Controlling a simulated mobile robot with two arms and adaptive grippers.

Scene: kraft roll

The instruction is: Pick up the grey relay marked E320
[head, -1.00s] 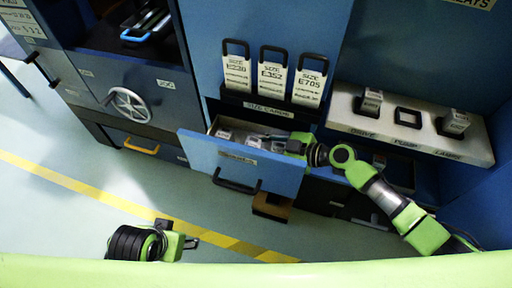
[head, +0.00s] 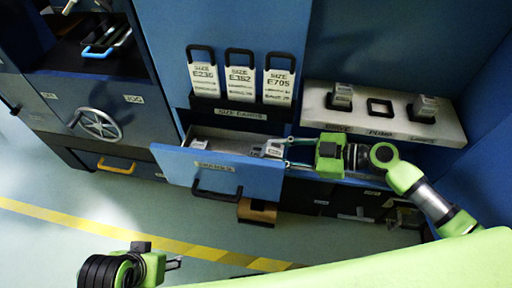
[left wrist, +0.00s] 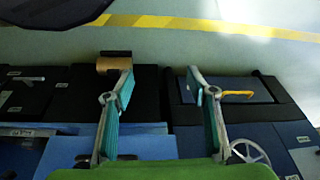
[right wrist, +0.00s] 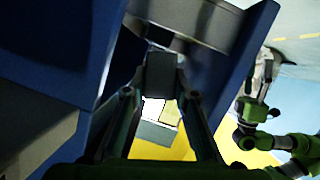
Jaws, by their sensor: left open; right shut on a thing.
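A grey relay (head: 272,149) is between the fingertips of my right gripper (head: 283,151), at the right end of the open blue drawer (head: 225,172). In the right wrist view the shut fingers (right wrist: 160,92) hold this grey block (right wrist: 160,70); its marking is not readable. I cannot tell whether it is clear of the drawer floor. Another small grey relay (head: 199,144) lies at the drawer's left end. My left gripper (head: 176,263) is low at the front left, away from the drawer. Its fingers (left wrist: 160,78) are apart and empty in the left wrist view.
Cards marked E230, E352 and E705 (head: 240,82) stand in a rack above the drawer. A pale shelf (head: 440,132) at right has labelled places with two blocks and a dark square. A handwheel (head: 99,124) is on the left cabinet. The floor in front is open.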

